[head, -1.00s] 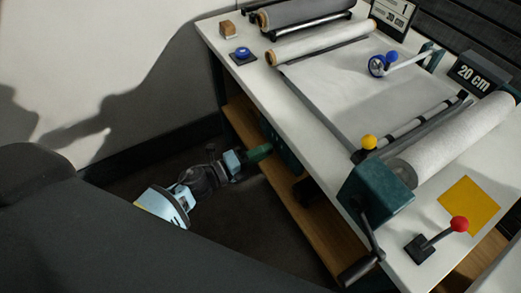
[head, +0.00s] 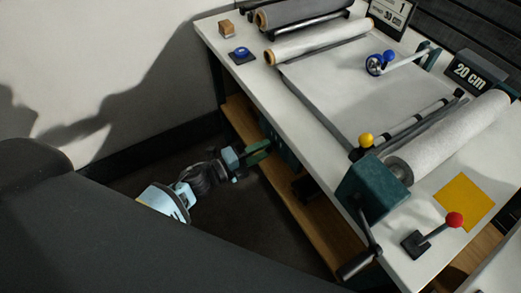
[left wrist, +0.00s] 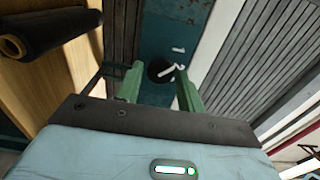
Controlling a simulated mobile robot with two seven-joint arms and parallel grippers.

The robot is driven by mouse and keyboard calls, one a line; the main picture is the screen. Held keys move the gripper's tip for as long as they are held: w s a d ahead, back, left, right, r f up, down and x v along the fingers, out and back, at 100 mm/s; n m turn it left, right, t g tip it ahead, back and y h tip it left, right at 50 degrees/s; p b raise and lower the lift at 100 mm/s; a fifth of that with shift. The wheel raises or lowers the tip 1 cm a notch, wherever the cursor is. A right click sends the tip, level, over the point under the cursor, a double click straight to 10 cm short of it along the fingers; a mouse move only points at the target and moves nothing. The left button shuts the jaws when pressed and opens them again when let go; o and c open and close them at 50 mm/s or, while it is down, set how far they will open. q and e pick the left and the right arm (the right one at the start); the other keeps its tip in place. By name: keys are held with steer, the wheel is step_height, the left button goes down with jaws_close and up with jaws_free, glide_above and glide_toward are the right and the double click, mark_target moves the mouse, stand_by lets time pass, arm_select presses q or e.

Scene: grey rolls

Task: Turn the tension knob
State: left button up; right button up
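The tension knob (left wrist: 157,71) is a round black dial with a white pointer bar, on a teal panel (left wrist: 178,30) in the left wrist view. The pointer slants up to the right. My left gripper (left wrist: 160,88) has its two green fingers apart, one to each side of the knob in the picture. I cannot tell whether they touch it. In the head view my left gripper (head: 259,150) is beside the bench's front side, below the tabletop; the knob is hidden there. My right gripper is not in view.
The white bench top (head: 250,77) overhangs a wooden shelf (head: 295,207). On the bench are a white roll (head: 450,138), a teal crank box (head: 372,190), a red-knobbed lever (head: 454,220) and a yellow square (head: 464,197). A dark roll (left wrist: 45,32) lies left in the wrist view.

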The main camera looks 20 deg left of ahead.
arm_select(q)
steer(key=shift+o, duration=1.1)
steer(key=v, duration=0.7)
steer(key=shift+s+a, duration=0.25)
steer(key=shift+s, duration=0.1)
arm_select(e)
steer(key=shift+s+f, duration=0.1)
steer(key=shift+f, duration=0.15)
arm_select(q)
steer(key=s+d+f+n+g+y+p, duration=0.1)
steer(key=s+n+g+y+p, duration=0.4)
steer(key=s+n, duration=1.8)
steer(key=s+f+y+p, duration=0.1)
steer(key=s+y+p, duration=0.3)
steer(key=s+p, duration=0.1)
steer(key=shift+s+n, duration=0.25)
steer(key=shift+n, duration=0.05)
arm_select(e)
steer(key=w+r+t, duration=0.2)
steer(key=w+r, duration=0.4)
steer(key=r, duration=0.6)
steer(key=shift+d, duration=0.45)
